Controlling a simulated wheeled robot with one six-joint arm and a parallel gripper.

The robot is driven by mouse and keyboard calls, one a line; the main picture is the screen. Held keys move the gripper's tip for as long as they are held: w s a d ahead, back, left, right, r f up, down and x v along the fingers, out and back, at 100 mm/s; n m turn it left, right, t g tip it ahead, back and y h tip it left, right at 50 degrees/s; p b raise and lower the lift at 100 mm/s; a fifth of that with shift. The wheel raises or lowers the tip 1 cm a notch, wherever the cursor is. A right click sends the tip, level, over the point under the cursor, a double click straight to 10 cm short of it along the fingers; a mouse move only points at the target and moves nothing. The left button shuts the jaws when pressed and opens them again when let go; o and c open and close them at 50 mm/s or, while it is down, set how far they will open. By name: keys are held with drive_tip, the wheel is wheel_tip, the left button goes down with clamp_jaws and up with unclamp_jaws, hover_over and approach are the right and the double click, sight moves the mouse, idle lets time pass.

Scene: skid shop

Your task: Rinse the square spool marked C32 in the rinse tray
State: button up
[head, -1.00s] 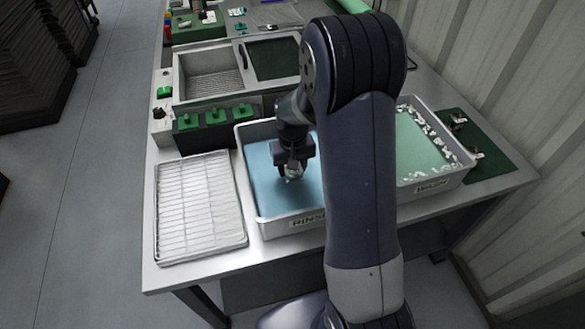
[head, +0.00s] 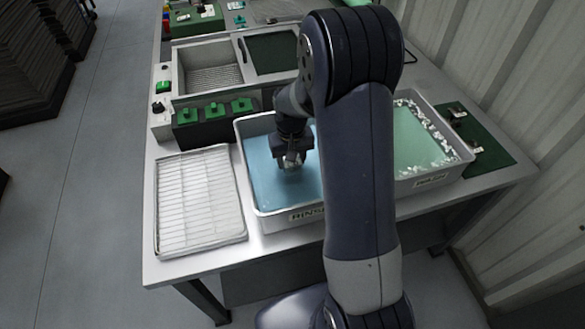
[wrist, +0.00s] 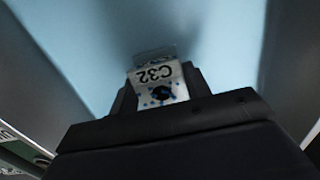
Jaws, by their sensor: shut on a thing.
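The square spool marked C32 (wrist: 160,88) is pale, with blue spots and a dark centre on its face; its mark reads upside down in the wrist view. My gripper (head: 291,162) is shut on the spool and holds it over the rinse tray (head: 305,215), within its walls. The tray is white-walled, labelled RINSE, with light blue liquid inside. The spool seems to be just above the liquid, though the head view is too small to tell whether it touches. My arm hides the right part of the tray.
A wash tray (head: 433,182) with green liquid and white foam stands to the right. A white wire rack (head: 198,200) lies to the left. Behind are green buttons or blocks on a dark holder (head: 214,124) and a metal basin (head: 212,78). A corrugated wall is at right.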

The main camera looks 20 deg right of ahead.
drive_tip(key=shift+w+r, duration=0.1)
drive_tip(key=shift+w, duration=0.55)
drive_tip(key=shift+s, duration=0.1)
drive_tip(key=shift+s, duration=1.75)
wheel_tip(320, 180, up, 12)
drive_tip(key=p, duration=0.8)
drive_tip(key=shift+p, duration=0.3)
idle(0.5)
wheel_tip(320, 180, up, 4)
drive_tip(key=p, duration=0.3)
hover_over(294, 167)
